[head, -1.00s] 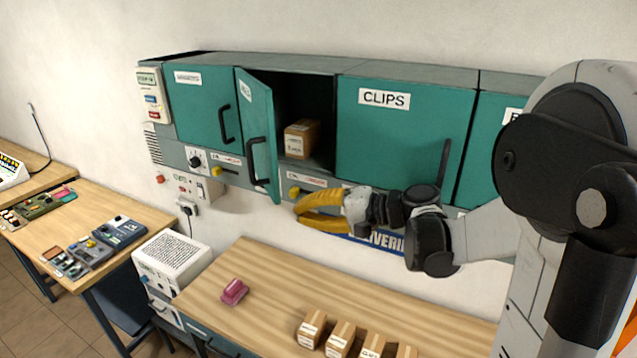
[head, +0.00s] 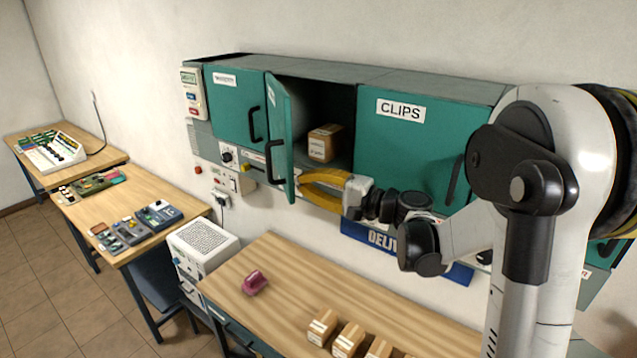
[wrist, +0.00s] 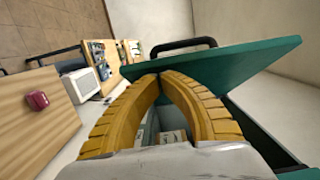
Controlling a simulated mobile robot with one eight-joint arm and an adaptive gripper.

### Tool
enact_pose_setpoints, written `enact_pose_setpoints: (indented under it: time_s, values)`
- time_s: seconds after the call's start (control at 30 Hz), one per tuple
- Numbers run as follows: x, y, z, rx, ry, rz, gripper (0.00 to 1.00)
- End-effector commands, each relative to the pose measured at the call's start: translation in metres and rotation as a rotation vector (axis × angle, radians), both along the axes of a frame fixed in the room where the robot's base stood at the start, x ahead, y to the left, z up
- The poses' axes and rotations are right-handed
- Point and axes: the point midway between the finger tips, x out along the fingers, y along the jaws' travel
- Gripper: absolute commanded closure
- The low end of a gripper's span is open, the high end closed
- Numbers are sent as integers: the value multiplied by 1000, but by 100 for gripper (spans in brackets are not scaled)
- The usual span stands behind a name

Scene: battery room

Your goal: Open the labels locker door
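A teal locker door (head: 281,130) in the wall cabinet stands open, swung outward from its left side. Its label is seen too steeply to read. Its black handle (head: 271,160) is on the outer face. Inside the open compartment sits a cardboard box (head: 325,143). My gripper (head: 300,188), with yellow fingers, is at the door's inner side near its lower free edge. In the wrist view the fingertips (wrist: 160,77) meet close against the door panel (wrist: 220,62), with nothing held between them. Whether they touch the door I cannot tell.
The closed CLIPS door (head: 405,150) is right of the opening, another closed teal door (head: 232,103) left. Below is a wooden bench (head: 285,275) with a pink object (head: 254,282) and several small boxes (head: 347,340). A white unit (head: 203,245) stands at the bench's left.

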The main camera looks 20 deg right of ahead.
Motion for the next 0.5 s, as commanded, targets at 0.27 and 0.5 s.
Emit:
enact_pose_setpoints:
  time_s: [0.27,0.5]
  values:
    - [3,3,-1,0,0,1,100]
    - [2,6,-1,0,0,-7,100]
